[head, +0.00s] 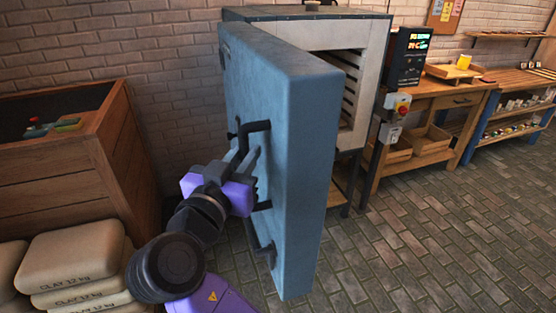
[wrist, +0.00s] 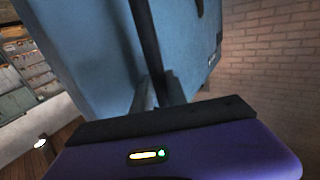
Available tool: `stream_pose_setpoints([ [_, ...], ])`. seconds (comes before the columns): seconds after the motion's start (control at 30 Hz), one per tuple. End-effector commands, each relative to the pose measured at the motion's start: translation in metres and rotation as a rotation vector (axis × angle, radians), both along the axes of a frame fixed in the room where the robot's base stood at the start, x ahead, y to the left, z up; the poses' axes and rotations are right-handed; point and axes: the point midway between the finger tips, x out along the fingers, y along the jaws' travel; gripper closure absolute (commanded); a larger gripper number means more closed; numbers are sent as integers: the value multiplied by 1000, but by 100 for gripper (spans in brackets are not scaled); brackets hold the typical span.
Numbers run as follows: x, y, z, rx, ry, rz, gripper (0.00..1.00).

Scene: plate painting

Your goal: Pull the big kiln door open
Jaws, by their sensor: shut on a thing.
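The big kiln (head: 375,45) stands against the brick wall. Its thick blue door (head: 307,150) is swung well open toward me, and the kiln's opening with its ridged inner wall shows behind it. A dark handle (head: 262,127) is on the door's face. My gripper (head: 246,160) is at this handle and shut on it. In the wrist view, the dark handle bar (wrist: 150,50) runs up from between my fingers (wrist: 160,92), with the blue door (wrist: 95,50) close behind. The exact grip is partly hidden by the gripper's body.
A wooden crate (head: 60,160) and stacked clay bags (head: 75,255) stand to the left of the door and my arm. A control box (head: 407,55) and wooden workbench (head: 440,100) are right of the kiln. The brick floor (head: 440,240) at the right is clear.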

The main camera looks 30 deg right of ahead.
Motion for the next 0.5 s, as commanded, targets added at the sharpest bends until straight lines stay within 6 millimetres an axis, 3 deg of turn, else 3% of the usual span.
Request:
stream_pose_setpoints([
  [0.2,15,29,-2,-1,3,3,100],
  [0.5,22,41,-2,0,4,3,100],
])
